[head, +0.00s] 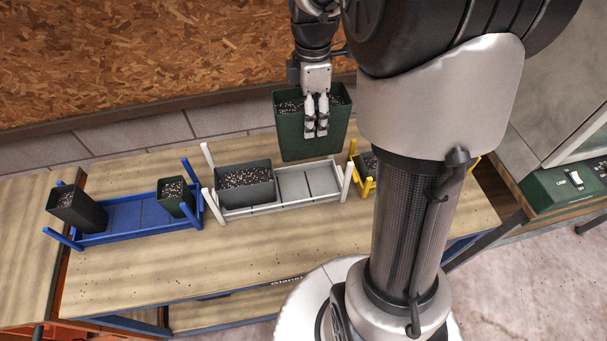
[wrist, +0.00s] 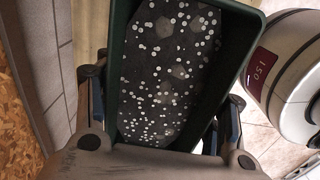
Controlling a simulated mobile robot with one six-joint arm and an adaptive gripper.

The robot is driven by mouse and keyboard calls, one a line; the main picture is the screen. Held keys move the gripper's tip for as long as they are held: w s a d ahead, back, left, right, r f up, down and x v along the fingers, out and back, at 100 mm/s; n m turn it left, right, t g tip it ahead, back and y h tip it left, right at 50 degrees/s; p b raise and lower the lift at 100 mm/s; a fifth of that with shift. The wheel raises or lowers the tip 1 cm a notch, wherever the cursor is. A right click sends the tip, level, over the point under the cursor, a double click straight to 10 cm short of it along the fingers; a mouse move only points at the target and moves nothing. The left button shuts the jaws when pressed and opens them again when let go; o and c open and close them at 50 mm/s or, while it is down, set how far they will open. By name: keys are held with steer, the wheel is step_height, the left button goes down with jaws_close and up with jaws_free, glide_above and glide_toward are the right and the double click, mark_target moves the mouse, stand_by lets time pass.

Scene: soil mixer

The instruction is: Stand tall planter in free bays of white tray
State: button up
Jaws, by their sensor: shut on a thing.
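The tall planter is dark green and filled with dark, white-speckled soil (wrist: 165,75). In the head view this planter (head: 300,143) hangs upright behind the white tray, apparently above the bench. My gripper (head: 316,130) is shut on its near wall side; in the wrist view the fingers (wrist: 160,125) lie on both sides of it. The white tray (head: 262,210) stands mid-bench with raised corner posts. A grey planter (head: 246,188) fills its left part; the bays at its right (head: 308,181) are empty.
A blue tray (head: 125,231) at left holds a dark planter (head: 76,208) and a small green planter (head: 176,197), with free bays between. A yellow tray (head: 357,175), partly hidden by my arm, holds a grey planter. The bench front is clear.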

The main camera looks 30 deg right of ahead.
step_height(320, 180, down, 18)
steer(key=b, duration=0.4)
steer(key=shift+f+b, duration=0.15)
steer(key=shift+b, duration=0.2)
steer(key=o, duration=1.4)
steer(key=shift+a, duration=0.1)
steer(key=shift+o, duration=0.2)
step_height(320, 180, up, 5)
steer(key=p, duration=0.3)
steer(key=shift+f+p, duration=0.2)
steer(key=shift+p, duration=0.15)
